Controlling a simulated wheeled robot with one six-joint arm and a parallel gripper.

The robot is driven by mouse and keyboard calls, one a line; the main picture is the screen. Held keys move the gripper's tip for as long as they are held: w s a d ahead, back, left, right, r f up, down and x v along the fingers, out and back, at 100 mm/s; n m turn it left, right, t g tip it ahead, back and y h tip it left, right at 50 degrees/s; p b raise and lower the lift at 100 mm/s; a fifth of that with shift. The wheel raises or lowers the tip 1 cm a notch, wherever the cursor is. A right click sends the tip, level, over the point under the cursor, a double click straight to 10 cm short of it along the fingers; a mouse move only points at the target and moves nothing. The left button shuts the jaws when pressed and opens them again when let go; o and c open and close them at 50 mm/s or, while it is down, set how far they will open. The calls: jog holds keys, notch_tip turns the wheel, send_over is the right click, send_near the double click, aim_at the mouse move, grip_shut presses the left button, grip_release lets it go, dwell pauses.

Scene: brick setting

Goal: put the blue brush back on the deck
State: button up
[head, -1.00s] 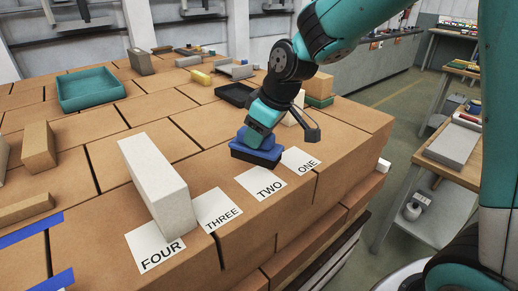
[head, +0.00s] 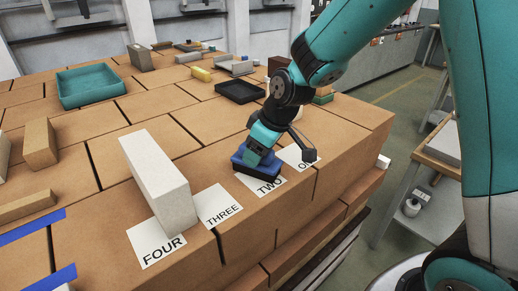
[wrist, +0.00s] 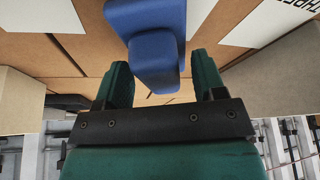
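The blue brush (head: 256,160), with a dark base, stands at the upper part of the card marked TWO (head: 268,187) on the brick-coloured deck (head: 245,215). It covers part of that card. My gripper (head: 259,150) is directly over the brush, pointing down. In the wrist view the blue handle (wrist: 154,60) lies between the two green fingers of my gripper (wrist: 162,75). A gap shows between the handle and the right finger; the left finger is very close to it, and contact there is unclear. The fingers look open.
The card ONE is partly hidden by my gripper. A black tray (head: 240,92) and a teal tray (head: 90,86) lie farther back. The deck's front edge is close.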

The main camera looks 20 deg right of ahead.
jog(key=shift+d+r, duration=0.1)
jog(key=shift+r, duration=0.5)
jog(key=b+v, duration=0.1)
jog(key=v, duration=1)
jog(key=s+a+f+g, duration=0.1)
jog(key=s+a, duration=0.3)
jog(key=s, duration=0.6)
jog(key=s+a+f+m+g+y, duration=0.1)
jog(key=s+a+g, duration=0.1)
jog(key=s, duration=0.9)
jog(key=shift+a, duration=0.85)
jog(key=shift+f, duration=0.15)
